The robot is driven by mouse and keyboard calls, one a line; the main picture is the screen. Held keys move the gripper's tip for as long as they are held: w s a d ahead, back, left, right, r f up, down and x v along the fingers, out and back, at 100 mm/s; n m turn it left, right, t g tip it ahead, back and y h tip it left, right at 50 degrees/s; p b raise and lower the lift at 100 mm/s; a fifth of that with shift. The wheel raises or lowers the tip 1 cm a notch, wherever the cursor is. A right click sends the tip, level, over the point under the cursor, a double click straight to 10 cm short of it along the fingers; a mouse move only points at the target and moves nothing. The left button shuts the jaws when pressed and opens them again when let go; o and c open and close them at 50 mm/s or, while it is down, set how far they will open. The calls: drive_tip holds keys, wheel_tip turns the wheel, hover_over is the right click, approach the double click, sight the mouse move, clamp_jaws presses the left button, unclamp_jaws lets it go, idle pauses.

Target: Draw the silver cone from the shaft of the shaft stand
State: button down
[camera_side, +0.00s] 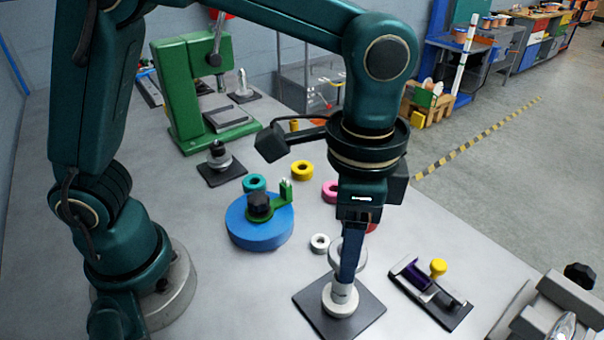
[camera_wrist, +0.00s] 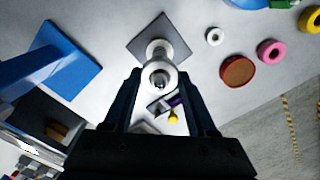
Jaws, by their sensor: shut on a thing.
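The shaft stand has a dark square base (camera_side: 318,308) at the front centre in the side view, and its base also shows in the wrist view (camera_wrist: 140,44). My gripper (camera_side: 345,272) points down over the stand and is shut on the silver cone (camera_side: 334,259). A finger hides part of the cone in the side view. In the wrist view the cone (camera_wrist: 150,71) is a pale ring between my two fingers (camera_wrist: 160,92), with something dark in its centre hole. A pale collar (camera_side: 338,302) sits below it on the base. I cannot tell how much shaft is inside the cone.
A dark fixture with a yellow knob (camera_side: 438,267) stands close on the right. A blue disc with a green bracket (camera_side: 258,229) and yellow ring (camera_side: 302,170) lie farther back. A green press (camera_side: 185,95) stands behind.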

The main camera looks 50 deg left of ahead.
drive_tip(key=shift+r, duration=0.8)
idle(0.7)
drive_tip(key=shift+r, duration=1.65)
drive_tip(key=shift+r, duration=0.15)
drive_tip(key=shift+r, duration=0.8)
drive_tip(key=shift+r, duration=2)
